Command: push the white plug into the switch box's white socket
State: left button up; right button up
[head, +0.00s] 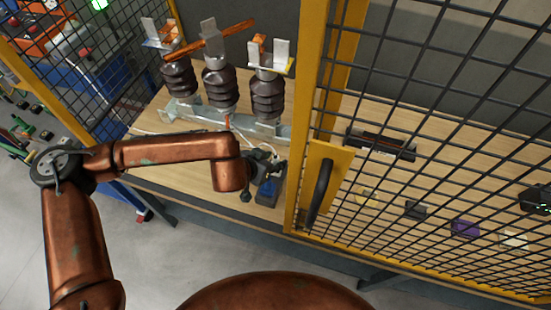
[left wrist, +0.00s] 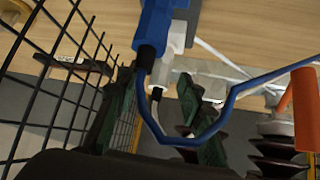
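A white plug (left wrist: 160,72) with a dark lower end shows beyond that gap, next to a blue connector (left wrist: 153,28). The blue-grey box (left wrist: 194,14) is partly in view above. The white socket is not clearly visible, and I cannot tell whether the plug touches it. My right gripper is not in view.
A blue cable (left wrist: 228,100) loops across the fingers in the left wrist view. Ribbed dark insulators (head: 219,88) on a metal base stand behind the arm. A yellow-framed mesh door (head: 312,120) with a black handle (head: 320,187) is close on the right.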

pick_arm(q)
jog(key=v, duration=1)
jog(key=shift+s, duration=0.15)
jog(key=shift+r, duration=0.15)
